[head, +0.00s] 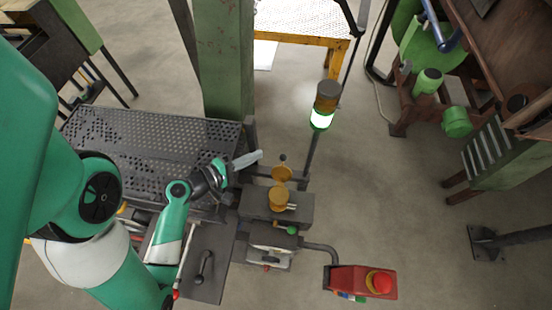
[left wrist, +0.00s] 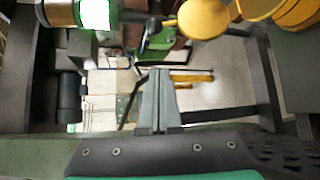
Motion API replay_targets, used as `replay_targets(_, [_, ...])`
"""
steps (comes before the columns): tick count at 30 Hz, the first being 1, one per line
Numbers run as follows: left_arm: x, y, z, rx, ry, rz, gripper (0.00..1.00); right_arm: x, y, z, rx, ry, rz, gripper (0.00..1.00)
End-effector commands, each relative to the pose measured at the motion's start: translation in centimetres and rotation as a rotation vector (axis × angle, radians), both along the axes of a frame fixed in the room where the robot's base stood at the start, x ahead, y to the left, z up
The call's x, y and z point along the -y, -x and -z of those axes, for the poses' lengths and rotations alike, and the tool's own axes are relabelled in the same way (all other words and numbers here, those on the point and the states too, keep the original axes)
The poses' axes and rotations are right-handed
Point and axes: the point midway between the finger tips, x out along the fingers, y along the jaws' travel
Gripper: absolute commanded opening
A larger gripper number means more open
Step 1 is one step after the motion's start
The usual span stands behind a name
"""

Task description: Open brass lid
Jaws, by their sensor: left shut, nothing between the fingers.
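Brass parts stand on a dark block right of my left gripper in the head view: a round brass disc (head: 282,174) at the back and a short brass cylinder (head: 278,199) in front of it. I cannot tell for sure which part is the lid or how far it is open. In the left wrist view a brass disc (left wrist: 203,18) shows at the top, with more brass rims at the upper right corner. My left gripper (head: 258,155) is shut and empty, left of the brass disc and apart from it. Its closed fingers (left wrist: 158,78) point away in the wrist view. My right gripper is out of view.
A signal lamp (head: 322,112) with a lit green-white band stands on a pole behind the brass parts. A perforated dark table (head: 150,135) lies to the left. A red box with a red button (head: 379,282) is at the front right. Open floor lies farther right.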

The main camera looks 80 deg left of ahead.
Motion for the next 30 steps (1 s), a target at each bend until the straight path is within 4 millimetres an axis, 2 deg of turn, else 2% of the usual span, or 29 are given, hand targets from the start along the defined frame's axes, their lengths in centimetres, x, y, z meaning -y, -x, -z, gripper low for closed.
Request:
replay_targets(1, [0.0, -0.4, 1.2, 0.004, -0.008, 0.004, 0.00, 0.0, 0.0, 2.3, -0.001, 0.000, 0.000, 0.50])
replay_targets(3, [-0.2, -0.9, 1.0, 0.013, -0.012, -0.001, 0.00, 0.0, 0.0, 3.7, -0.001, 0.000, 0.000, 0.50])
replay_targets(4, [-0.4, -1.3, 0.3, 0.012, -0.009, 0.001, 0.00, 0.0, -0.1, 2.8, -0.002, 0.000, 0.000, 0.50])
replay_targets(6, [-0.8, -2.6, 0.2, 0.011, -0.006, 0.004, 0.00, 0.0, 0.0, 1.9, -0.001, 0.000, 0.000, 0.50])
replay_targets(14, [-2.9, -7.6, 1.5, 0.013, -0.006, -0.001, 0.00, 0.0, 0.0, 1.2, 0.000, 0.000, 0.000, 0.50])
replay_targets(21, [0.2, -6.7, 0.4, 0.009, -0.003, -0.004, 0.00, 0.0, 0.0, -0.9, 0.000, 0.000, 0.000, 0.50])
replay_targets(30, [0.7, -6.5, 0.5, 0.012, -0.005, -0.007, 0.00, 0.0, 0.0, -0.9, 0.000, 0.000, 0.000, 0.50])
